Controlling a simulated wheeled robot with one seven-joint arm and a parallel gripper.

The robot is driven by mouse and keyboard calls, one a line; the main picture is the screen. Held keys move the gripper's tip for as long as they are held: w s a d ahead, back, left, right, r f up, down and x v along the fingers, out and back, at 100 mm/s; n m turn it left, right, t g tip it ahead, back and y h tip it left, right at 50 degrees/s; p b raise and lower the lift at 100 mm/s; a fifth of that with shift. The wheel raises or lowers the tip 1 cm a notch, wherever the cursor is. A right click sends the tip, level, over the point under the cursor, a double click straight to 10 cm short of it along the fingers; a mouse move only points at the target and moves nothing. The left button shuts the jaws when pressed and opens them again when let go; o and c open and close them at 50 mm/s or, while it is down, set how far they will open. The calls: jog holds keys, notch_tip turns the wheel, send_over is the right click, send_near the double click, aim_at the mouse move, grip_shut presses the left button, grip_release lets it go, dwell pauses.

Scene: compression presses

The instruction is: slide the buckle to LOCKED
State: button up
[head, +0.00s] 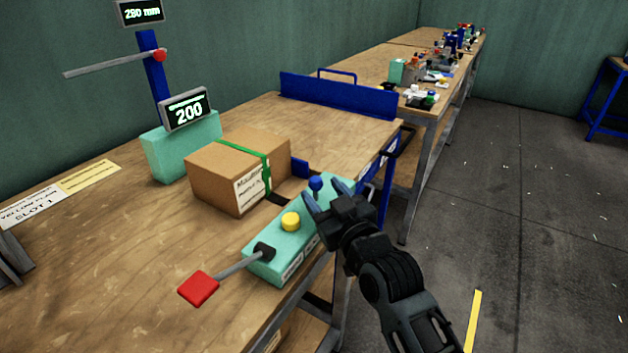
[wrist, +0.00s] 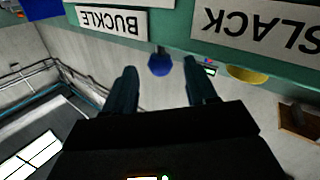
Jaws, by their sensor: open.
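The buckle control is a small blue knob (head: 316,184) at the far end of a teal control box (head: 262,262). In the wrist view the blue knob (wrist: 160,63) shows beside a label reading BUCKLE (wrist: 112,21). My gripper (head: 326,196) is open, with its two fingers around or just short of the knob. In the wrist view the knob lies between and beyond the fingertips (wrist: 158,78). I cannot tell whether the fingers touch it. No LOCKED mark is readable.
A yellow button (head: 290,221) and a lever with a red paddle (head: 199,288) are on the same box. A cardboard box (head: 215,177) with a green strap (head: 255,152) stands behind it. A teal unit (head: 165,150) displays 200.

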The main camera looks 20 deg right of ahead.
aim_at(319, 189)
jog(key=shift+w+a, duration=0.1)
jog(key=shift+w, duration=2)
grip_shut()
